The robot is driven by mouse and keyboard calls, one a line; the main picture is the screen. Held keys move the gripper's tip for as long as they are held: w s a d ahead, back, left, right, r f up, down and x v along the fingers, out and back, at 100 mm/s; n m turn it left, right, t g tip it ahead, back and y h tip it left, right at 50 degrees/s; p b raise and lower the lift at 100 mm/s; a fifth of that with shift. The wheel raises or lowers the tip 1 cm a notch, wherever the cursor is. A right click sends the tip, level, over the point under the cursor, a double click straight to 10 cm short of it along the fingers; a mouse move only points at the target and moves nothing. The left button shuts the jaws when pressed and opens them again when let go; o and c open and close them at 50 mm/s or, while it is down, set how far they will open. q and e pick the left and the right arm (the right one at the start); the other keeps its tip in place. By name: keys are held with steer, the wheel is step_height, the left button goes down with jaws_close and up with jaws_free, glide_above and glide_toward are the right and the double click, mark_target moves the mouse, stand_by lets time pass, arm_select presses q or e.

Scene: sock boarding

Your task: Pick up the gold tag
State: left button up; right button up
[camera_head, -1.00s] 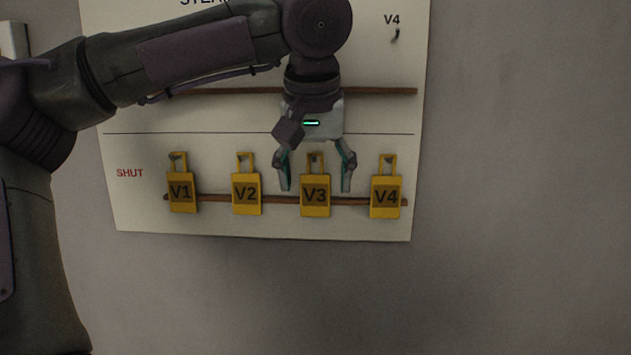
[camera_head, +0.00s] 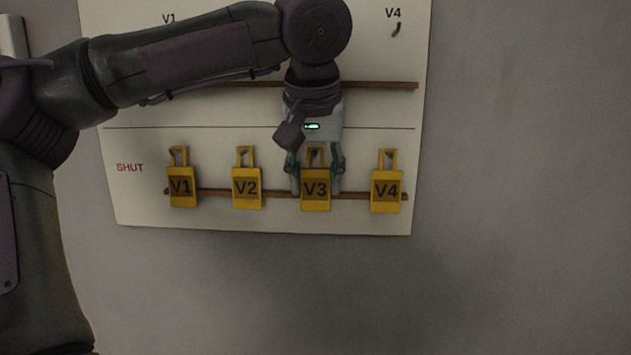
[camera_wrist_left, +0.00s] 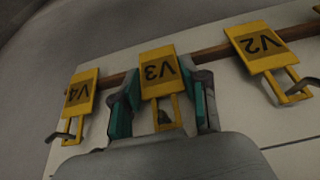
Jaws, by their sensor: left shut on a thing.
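Several gold tags hang in a row on the lower part of a white board. The V3 tag (camera_head: 315,191) is third from the left, and it also shows in the left wrist view (camera_wrist_left: 159,71). My left gripper (camera_head: 316,180) is shut on the V3 tag, one finger on each side of it. In the left wrist view the teal-padded fingers (camera_wrist_left: 160,103) flank the tag. The V3 tag still hangs in line with the others at the brown rail (camera_head: 278,194). My right gripper is not in view.
The V2 tag (camera_head: 246,188) hangs left of V3 and the V4 tag (camera_head: 387,190) right of it. The V1 tag (camera_head: 182,188) is at the far left. The board (camera_head: 140,213) has an upper rail (camera_head: 385,86) and a small dark hook (camera_head: 396,30) under the upper V4 label.

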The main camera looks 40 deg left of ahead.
arm_select(q)
steer(key=shift+s+r, duration=0.1)
steer(key=shift+s+d+r+b, duration=0.1)
steer(key=shift+r+b, duration=0.1)
steer(key=shift+b, duration=0.1)
steer(key=s+d+r+b, duration=0.4)
steer(key=s+d+r, duration=0.3)
steer(key=s, duration=0.3)
steer(key=shift+s+d+r, duration=0.15)
steer(key=shift+d+r, duration=0.05)
steer(key=shift+d, duration=0.65)
steer(key=shift+a, duration=0.1)
